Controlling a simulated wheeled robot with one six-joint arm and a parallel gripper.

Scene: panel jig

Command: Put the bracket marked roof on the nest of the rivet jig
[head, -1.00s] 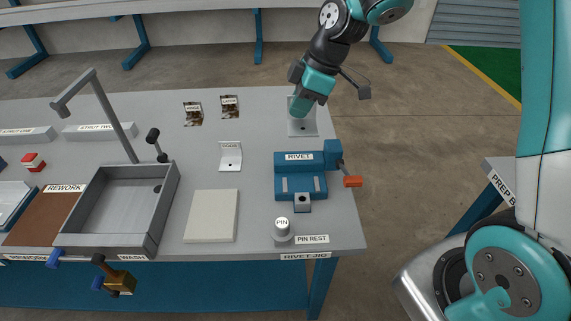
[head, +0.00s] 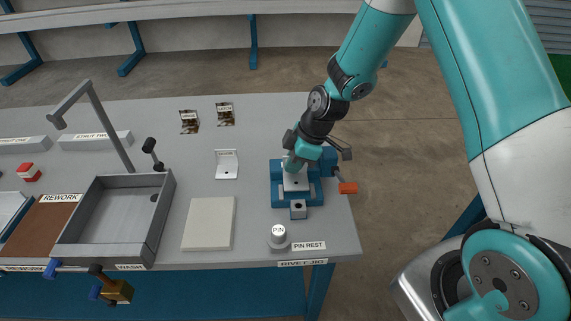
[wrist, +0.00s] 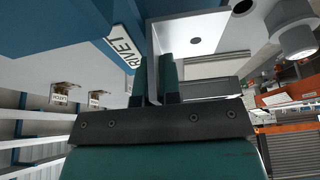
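My gripper (head: 293,165) is over the blue rivet jig (head: 276,193) in the head view. Its two fingers (wrist: 154,78) are shut on the upright flange of a white L-shaped bracket (head: 296,183). The bracket's flat foot with a round hole also shows in the wrist view (wrist: 196,40). The foot is over the middle of the jig, at the nest. I cannot tell whether it touches the nest. The held bracket's marking is hidden. A second white bracket (head: 227,169) stands to the left on the table; its marking is too small to read.
A pin (head: 278,236) stands at its pin rest in front of the jig. An orange-tipped handle (head: 348,188) is on the jig's right. A pale square pad (head: 208,223) and a grey tray (head: 164,215) lie left. Two dark labelled pieces (head: 189,122) lie at the back.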

